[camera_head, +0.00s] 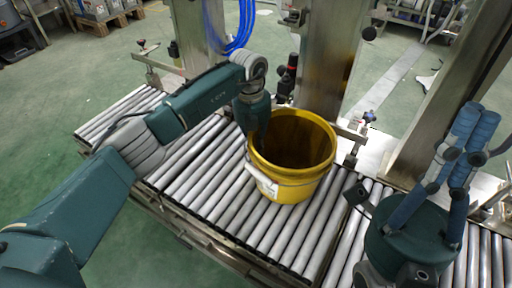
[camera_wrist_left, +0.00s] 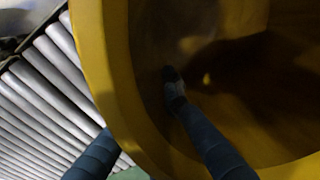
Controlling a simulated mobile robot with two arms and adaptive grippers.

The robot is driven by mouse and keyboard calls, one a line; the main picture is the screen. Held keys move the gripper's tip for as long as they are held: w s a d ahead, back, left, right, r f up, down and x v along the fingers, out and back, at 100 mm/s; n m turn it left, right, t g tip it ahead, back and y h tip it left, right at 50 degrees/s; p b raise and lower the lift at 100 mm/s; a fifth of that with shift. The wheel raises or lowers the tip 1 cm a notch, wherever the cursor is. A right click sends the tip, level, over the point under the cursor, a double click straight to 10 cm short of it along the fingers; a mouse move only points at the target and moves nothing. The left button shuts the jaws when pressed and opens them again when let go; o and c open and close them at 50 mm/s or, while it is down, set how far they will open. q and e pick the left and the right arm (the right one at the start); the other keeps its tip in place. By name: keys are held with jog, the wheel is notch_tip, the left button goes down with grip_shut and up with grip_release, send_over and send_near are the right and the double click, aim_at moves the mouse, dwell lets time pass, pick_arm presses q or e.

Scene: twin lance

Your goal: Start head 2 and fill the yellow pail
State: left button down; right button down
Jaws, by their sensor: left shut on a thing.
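The yellow pail (camera_head: 262,172) stands upright on the roller conveyor, its mouth open and its inside dark. A wire handle and a pale label show on its front. My left gripper (camera_head: 256,130) is shut on the pail's left rim. In the left wrist view, one finger is inside the pail (camera_wrist_left: 120,70) and the other outside the wall. The inside looks shadowed, so I cannot tell whether it holds anything. My right gripper (camera_head: 477,113) is at the right with its fingers upward, apart from the pail; whether they touch is unclear. No marking for head 2 is readable.
The roller conveyor (camera_head: 190,165) runs from the left to the lower right. Wide metal columns (camera_head: 325,60) stand behind the pail, with a black device with a red band (camera_head: 291,68) close to its far side. Blue hoses (camera_head: 240,25) hang at the top. Rollers left of the pail are clear.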

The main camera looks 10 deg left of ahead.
pick_arm(q)
jog(key=c, duration=1.8)
grip_release()
jog(key=shift+c, duration=0.2)
